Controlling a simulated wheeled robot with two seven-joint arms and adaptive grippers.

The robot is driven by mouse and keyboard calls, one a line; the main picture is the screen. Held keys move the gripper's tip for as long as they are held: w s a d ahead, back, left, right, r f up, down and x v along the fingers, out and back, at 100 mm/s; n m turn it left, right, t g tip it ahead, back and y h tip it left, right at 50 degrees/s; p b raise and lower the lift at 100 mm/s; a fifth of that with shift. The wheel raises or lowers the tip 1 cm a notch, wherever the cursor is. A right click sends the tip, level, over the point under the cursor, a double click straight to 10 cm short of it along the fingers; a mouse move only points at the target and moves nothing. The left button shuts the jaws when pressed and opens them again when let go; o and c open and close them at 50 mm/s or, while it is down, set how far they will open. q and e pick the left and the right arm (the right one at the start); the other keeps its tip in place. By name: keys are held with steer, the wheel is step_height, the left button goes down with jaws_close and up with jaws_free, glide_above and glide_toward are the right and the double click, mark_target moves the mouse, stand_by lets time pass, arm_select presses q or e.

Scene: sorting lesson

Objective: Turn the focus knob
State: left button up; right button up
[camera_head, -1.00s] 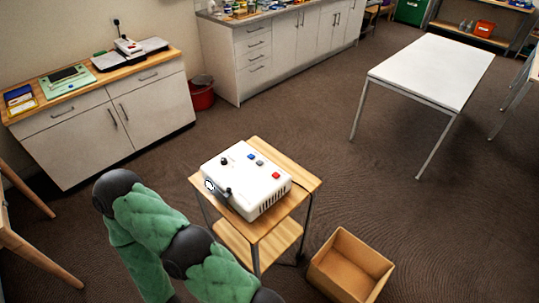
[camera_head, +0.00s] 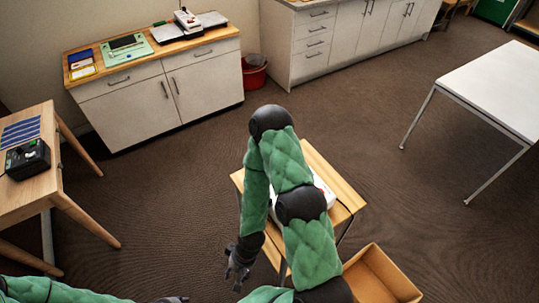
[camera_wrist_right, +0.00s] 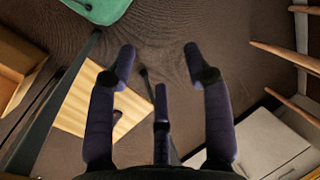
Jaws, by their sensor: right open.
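The white projector (camera_head: 327,190) sits on a small wooden stand (camera_head: 345,196). My right arm covers nearly all of it in the head view, and its focus knob is hidden. My right gripper (camera_head: 238,272) hangs low at the left of the stand, apart from the projector. In the right wrist view my right gripper (camera_wrist_right: 161,62) has its fingers spread, with nothing between them. The stand's lower shelf (camera_wrist_right: 85,108) shows behind them; no projector or knob is clear there. My left gripper (camera_head: 170,299) barely shows at the bottom edge, and its state is unclear.
An open cardboard box (camera_head: 385,275) stands right of the stand. A wooden table (camera_head: 45,185) with a black device (camera_head: 27,160) is at the left. A white table (camera_head: 492,85) is at the right. Carpet between the left table and stand is clear.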

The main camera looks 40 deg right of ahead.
step_height(320, 180, up, 15)
steer(key=d+p, duration=0.1)
steer(key=p, duration=1.4)
steer(key=w+d+r+p, duration=0.4)
steer(key=w+r+p, duration=0.2)
steer(key=p, duration=0.1)
steer(key=w+d+r+h, duration=0.25)
steer(key=w+d, duration=0.45)
steer(key=d, duration=0.6)
steer(key=w+d+r+h, duration=0.25)
steer(key=w+d, duration=0.55)
steer(key=d, duration=0.5)
steer(key=shift+y, duration=0.5)
step_height(320, 180, down, 10)
steer(key=shift+r+p, duration=0.1)
steer(key=shift+p, duration=0.75)
jaws_close()
